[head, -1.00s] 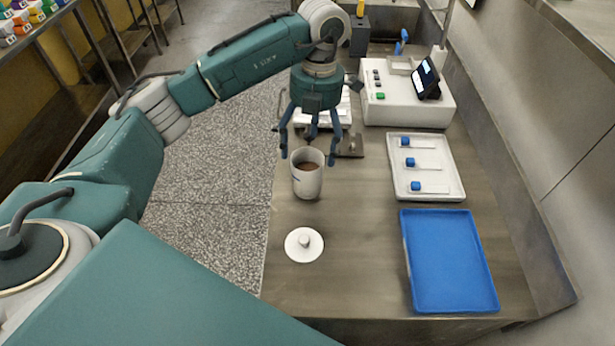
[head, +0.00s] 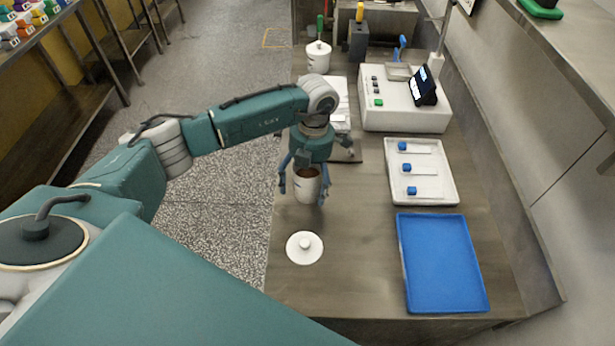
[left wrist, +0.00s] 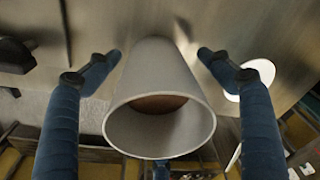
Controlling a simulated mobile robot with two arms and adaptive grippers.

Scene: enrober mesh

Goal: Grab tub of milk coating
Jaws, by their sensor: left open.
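An open white tub (head: 308,187) with brown coating inside stands upright near the left edge of the metal counter. My left gripper (head: 305,192) points down over it, with fingers on both sides of the tub. In the left wrist view the tub (left wrist: 160,85) lies between the two spread fingers, with a gap on each side. The left gripper is open and holds nothing. A white lid with a knob (head: 304,248) lies on the counter in front of the tub. My right gripper is not in view.
A blue tray (head: 443,263) lies at the front right. Behind it is a white tray (head: 433,185) with blue-handled items. A white machine with a screen (head: 405,108) stands farther back. Another lidded white tub (head: 318,57) stands at the back left.

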